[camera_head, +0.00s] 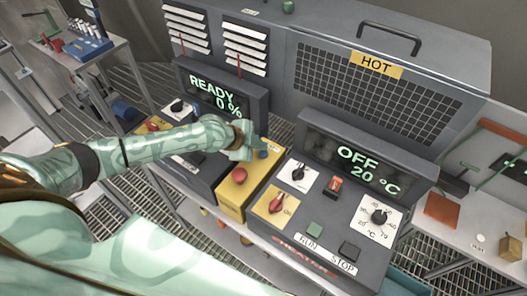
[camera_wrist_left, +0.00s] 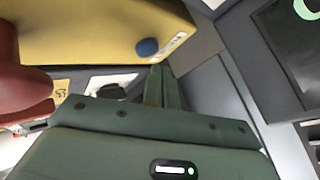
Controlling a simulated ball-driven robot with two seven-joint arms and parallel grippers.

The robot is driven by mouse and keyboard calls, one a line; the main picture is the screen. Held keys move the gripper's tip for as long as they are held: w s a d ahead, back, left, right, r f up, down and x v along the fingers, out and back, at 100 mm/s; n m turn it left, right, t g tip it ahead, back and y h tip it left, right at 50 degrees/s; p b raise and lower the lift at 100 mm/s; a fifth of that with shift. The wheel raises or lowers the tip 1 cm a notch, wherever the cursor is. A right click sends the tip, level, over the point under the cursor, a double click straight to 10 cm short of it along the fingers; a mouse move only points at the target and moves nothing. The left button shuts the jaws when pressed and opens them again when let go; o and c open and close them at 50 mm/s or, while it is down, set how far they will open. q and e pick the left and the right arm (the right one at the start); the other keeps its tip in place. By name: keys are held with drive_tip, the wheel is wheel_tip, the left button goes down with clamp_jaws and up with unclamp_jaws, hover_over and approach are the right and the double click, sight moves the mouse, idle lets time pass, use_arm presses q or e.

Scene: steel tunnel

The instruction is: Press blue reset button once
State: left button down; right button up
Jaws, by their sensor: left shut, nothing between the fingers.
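The blue reset button (camera_head: 263,154) sits on top of a yellow control box (camera_head: 232,194), near its far end. In the left wrist view the blue button (camera_wrist_left: 147,47) is a small round knob beside a white label on the yellow face (camera_wrist_left: 85,30). My left gripper (camera_head: 247,152) is shut and empty, just left of the button in the head view. In the left wrist view its fingertips (camera_wrist_left: 161,70) are close to the button, slightly to its right; I cannot tell whether they touch. My right gripper is in neither view.
A red mushroom button (camera_head: 239,175) is on the same yellow box; it looms at the left of the wrist view (camera_wrist_left: 20,80). A panel reading "READY 0 %" (camera_head: 218,97) stands behind the arm. A heater panel reading "OFF 20 °C" (camera_head: 365,168) with knobs is to the right.

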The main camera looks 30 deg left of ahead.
sight(260, 154)
use_arm(q)
wheel_tip(260, 154, up, 5)
drive_tip(key=p, duration=0.4)
drive_tip(key=shift+f, duration=0.15)
idle(0.4)
